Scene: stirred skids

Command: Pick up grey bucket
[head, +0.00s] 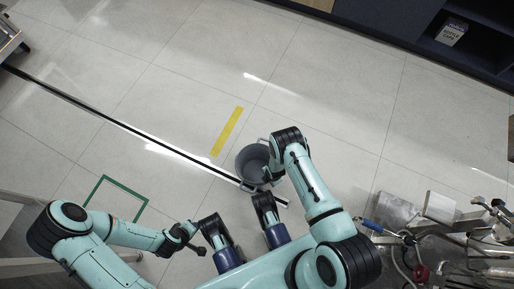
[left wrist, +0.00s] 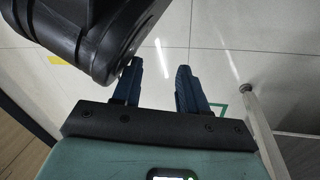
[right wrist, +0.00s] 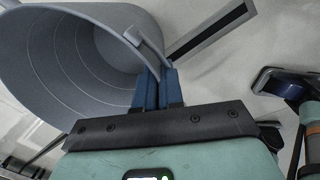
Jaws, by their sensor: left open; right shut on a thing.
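The grey bucket (head: 249,160) is in the middle of the head view, open side facing the camera. It fills the upper left of the right wrist view (right wrist: 75,55), where its inside and a handle piece on its rim show. My right gripper (right wrist: 158,90) is shut on the bucket's rim edge, close to that handle piece. In the head view my right arm covers part of the bucket, and I cannot tell whether its base touches the floor. My left gripper (left wrist: 160,76) is open and empty above bare floor, left of the bucket.
A yellow strip (head: 227,131) and a dark line (head: 130,128) mark the tiled floor. A green outline (head: 104,180) lies at left. Metal equipment with cables (head: 420,220) stands at right, and a dark shelf (head: 470,50) at upper right. The floor beyond the bucket is clear.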

